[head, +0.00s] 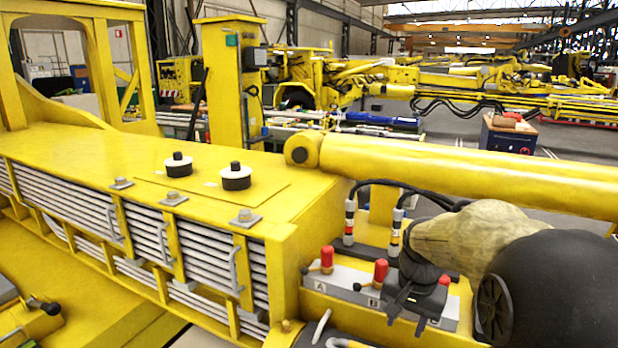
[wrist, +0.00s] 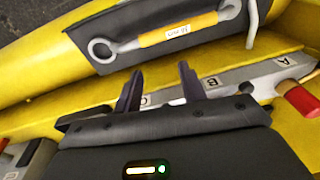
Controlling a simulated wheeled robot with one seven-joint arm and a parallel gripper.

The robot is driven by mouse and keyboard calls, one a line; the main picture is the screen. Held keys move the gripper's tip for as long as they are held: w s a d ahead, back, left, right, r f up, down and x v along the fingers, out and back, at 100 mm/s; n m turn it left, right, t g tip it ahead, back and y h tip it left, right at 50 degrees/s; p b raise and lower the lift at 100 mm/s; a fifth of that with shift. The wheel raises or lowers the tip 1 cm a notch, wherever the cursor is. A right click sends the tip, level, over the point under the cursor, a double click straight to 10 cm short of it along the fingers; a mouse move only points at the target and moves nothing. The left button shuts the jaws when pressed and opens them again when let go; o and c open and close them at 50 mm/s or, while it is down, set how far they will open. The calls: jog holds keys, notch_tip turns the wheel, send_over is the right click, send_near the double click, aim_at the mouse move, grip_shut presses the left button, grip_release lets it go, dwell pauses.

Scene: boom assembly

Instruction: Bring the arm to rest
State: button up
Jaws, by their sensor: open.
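My gripper (head: 406,316) is at the lower right of the head view, low over the front of a grey valve block (head: 345,287) marked A and B. In the wrist view my gripper (wrist: 158,80) shows its two dark fingers apart, with nothing between them. The block's lettered top (wrist: 240,83) lies beyond the fingers there. My arm reaches in from the right, with a beige-covered wrist and a black link. It hides part of the block's right end.
Black hoses (head: 405,186) run behind. A yellow boom (head: 470,172) crosses behind my arm.

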jog(key=s+a+f+n+t, duration=0.1)
jog(key=s+a+f+n, duration=0.15)
jog(key=s+f, duration=0.35)
jog(key=s+a+f+n, duration=0.1)
jog(key=s+f+n, duration=0.3)
jog(key=s, duration=0.3)
jog(key=s+b+x, duration=0.1)
jog(key=b+x, duration=0.5)
jog(key=b, duration=0.1)
jog(key=shift+a+f, duration=0.15)
jog(key=shift+f, duration=0.2)
jog(key=shift+m, duration=0.25)
